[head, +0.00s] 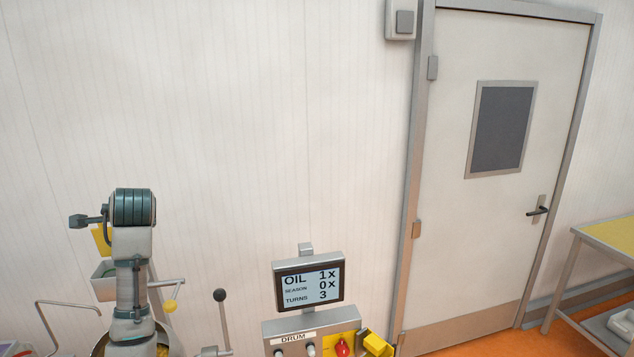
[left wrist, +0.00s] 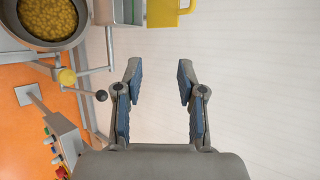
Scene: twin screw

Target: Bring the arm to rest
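My left arm (head: 131,265) rises at the lower left of the head view, in front of the drum machine. My left gripper (left wrist: 158,70) shows in the left wrist view with its two fingers spread apart and nothing between them. Only the pale wall lies behind the gap. In the head view its fingers cannot be made out behind the wrist. My right arm and right gripper show in neither view.
A drum of yellow pieces (left wrist: 50,20), a yellow container (left wrist: 165,12) and a black-knobbed lever (head: 221,296) are near my left arm. A display (head: 309,284) reads OIL 1x, SEASON 0x, TURNS 3. A door (head: 500,170) and table (head: 610,236) stand right.

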